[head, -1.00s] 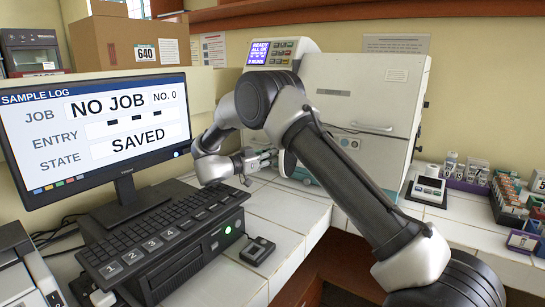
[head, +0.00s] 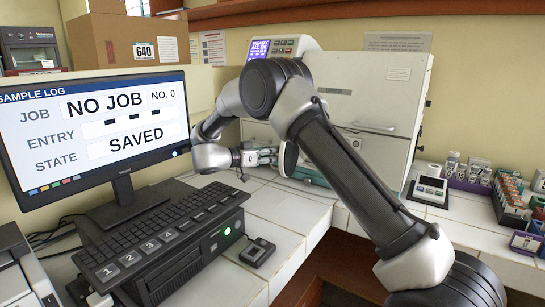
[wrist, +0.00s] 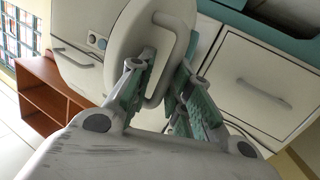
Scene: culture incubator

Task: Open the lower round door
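The lower round door (wrist: 128,32) is a pale disc with a bar handle (wrist: 157,95) in the wrist view. It stands out from the incubator front (head: 372,92), swung partly open; in the head view its disc (head: 289,158) shows nearly edge-on, partly behind my arm. My gripper (wrist: 165,68) has its green-padded fingers on either side of the handle, with a gap between them. The handle lies nearer the left finger; I cannot tell if they touch. In the head view my gripper (head: 265,156) is just left of the disc.
A monitor (head: 95,135), keyboard (head: 160,230) and computer case (head: 190,255) fill the left of the counter. A small black device (head: 257,251) lies near the front edge. Racks of vials (head: 510,200) stand right. White tiles (head: 290,210) between are clear.

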